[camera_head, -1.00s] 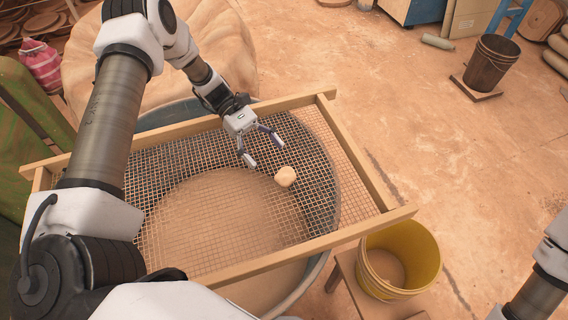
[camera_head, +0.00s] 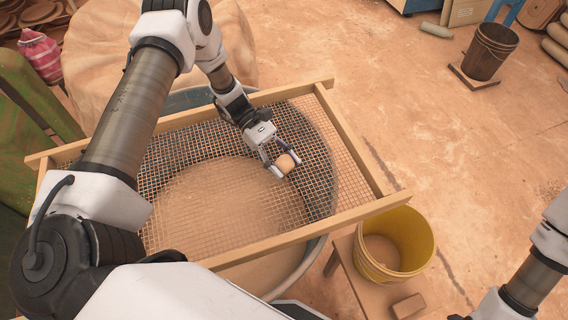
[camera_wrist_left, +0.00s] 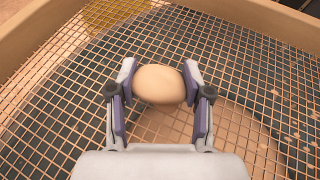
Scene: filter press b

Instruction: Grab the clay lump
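The clay lump (camera_head: 287,162) is a small, rounded tan piece at the mesh of the wooden-framed sieve (camera_head: 352,140). My left gripper (camera_head: 281,168) reaches down over the sieve with a finger on each side of the lump. In the left wrist view the lump (camera_wrist_left: 158,84) sits between the two fingertips (camera_wrist_left: 158,82), and both pads appear to touch its sides. I cannot tell whether the lump is clear of the mesh. My right gripper is out of view; only part of the right arm shows at the lower right.
The sieve lies across a large round tub (camera_head: 322,130). A yellow bucket (camera_head: 425,245) stands on a wooden stool (camera_head: 350,275) just right of it, with a small brown block (camera_head: 408,306) beside the bucket.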

